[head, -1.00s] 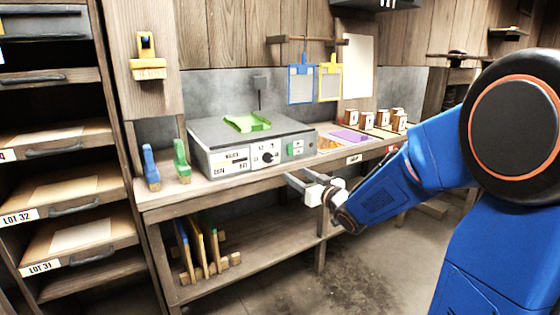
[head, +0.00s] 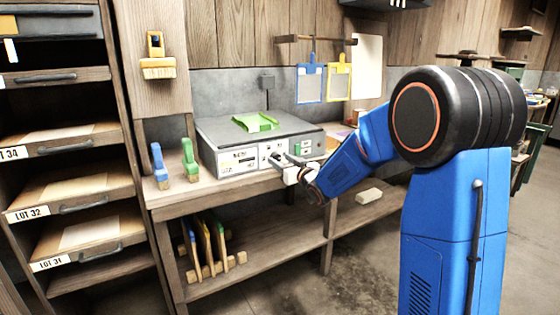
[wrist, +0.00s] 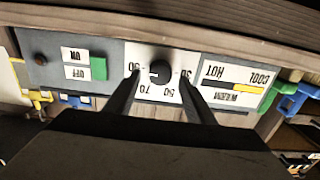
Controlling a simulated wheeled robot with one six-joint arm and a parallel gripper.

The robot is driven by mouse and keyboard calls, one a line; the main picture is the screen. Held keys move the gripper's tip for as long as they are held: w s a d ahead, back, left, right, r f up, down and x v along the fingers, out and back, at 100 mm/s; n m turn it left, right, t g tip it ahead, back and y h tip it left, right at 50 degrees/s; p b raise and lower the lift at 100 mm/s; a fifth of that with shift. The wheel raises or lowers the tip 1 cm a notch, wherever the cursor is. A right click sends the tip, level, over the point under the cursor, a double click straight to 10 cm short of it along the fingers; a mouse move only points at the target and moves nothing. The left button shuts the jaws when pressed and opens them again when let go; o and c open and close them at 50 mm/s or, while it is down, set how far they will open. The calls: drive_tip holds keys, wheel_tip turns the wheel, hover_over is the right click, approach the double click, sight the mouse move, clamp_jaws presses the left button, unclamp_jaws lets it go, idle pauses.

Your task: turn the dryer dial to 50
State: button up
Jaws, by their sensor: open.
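The dryer (head: 222,136) is a grey box on the bench with a white labelled front panel. Its black dial (wrist: 160,72) shows in the wrist view, which is upside down. Numbers 30, 50, 70 and 90 stand around the dial. A pale mark on it seems to point left, towards 90. My gripper (wrist: 160,80) is open, with one finger on each side of the dial; I cannot tell whether either touches it. In the head view my gripper (head: 284,160) is at the dryer's front and partly hides the panel.
A green on/off switch (wrist: 99,69) and a yellow-and-white heat slider (wrist: 248,88) flank the dial. The lower shelf holds upright boards (head: 206,245).

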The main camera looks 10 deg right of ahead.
drive_tip(key=shift+x, duration=0.8)
drive_tip(key=shift+c, duration=0.3)
drive_tip(key=c, duration=1)
drive_tip(key=shift+o, duration=0.2)
